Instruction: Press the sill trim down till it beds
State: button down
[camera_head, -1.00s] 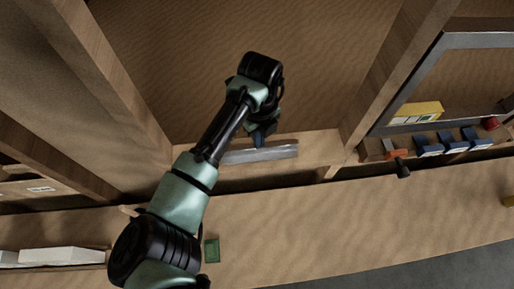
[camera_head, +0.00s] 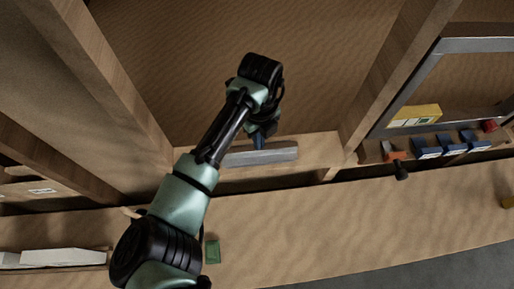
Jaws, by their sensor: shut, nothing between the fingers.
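The sill trim (camera_head: 275,154) is a grey bar lying along the wooden sill between two upright posts. Its left end is partly hidden behind my arm. The fingers are shut with nothing held. They look very close to the trim or touching it; I cannot tell which. I cannot tell whether the trim lies flush on the sill.
A green block (camera_head: 212,251) lies on the wooden counter (camera_head: 330,225) beside my arm. Wooden posts (camera_head: 385,85) flank the sill. White pieces (camera_head: 62,257) lie at lower left.

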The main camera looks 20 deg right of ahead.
jog(key=shift+r+p, duration=2.05)
jog(key=shift+r, duration=1)
jog(key=shift+f, duration=0.1)
